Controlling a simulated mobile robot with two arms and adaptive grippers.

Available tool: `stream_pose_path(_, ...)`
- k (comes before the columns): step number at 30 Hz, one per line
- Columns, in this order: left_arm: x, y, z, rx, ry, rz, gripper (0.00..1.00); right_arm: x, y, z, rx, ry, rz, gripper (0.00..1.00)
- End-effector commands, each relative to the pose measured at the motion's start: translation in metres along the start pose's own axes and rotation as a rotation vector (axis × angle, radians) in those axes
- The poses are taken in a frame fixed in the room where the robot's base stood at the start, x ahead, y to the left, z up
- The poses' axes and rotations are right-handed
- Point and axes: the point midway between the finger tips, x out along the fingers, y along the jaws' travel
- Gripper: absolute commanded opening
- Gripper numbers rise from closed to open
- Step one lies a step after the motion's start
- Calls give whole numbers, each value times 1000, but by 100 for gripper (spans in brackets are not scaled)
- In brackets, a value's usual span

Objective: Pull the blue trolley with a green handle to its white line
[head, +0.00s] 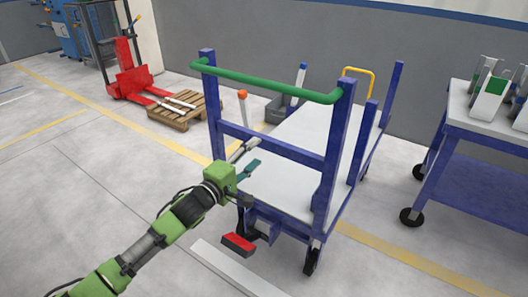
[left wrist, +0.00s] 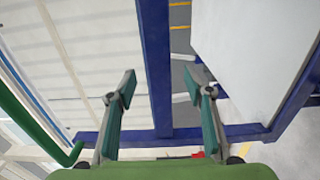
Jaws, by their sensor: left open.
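The blue trolley (head: 338,130) with its green handle (head: 265,82) stands in the middle of the head view. Its deck is pale grey. A blue crossbar (head: 280,150) runs below the handle. My left gripper (head: 255,152) is open at this crossbar, near its left part. In the left wrist view a blue bar (left wrist: 155,50) passes between my spread left fingers (left wrist: 158,75); I cannot tell whether they touch it. The green handle (left wrist: 35,122) shows at the left there. A white line (head: 235,268) lies on the floor in front of the trolley. My right gripper is not in view.
A red pallet truck (head: 130,80) and wooden pallet (head: 185,108) stand back left. Another blue cart (head: 480,150) stands at the right. A grey bin (head: 277,108) stands behind the trolley. A red pedal (head: 238,244) sits low at its front. The floor at the left is clear.

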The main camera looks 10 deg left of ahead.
Motion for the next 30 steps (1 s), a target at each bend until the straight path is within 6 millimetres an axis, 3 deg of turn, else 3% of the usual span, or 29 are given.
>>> stream_pose_path(3,29,2,1,-5,0,2,47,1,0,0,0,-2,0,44)
stream_pose_path(9,60,0,1,-4,0,-1,47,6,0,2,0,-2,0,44)
stream_pose_path(22,70,1,1,-2,0,-2,47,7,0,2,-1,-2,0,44)
stream_pose_path(27,70,0,1,-2,-1,-2,3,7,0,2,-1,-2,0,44)
stream_pose_path(30,70,0,1,-2,0,-3,0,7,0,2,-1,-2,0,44)
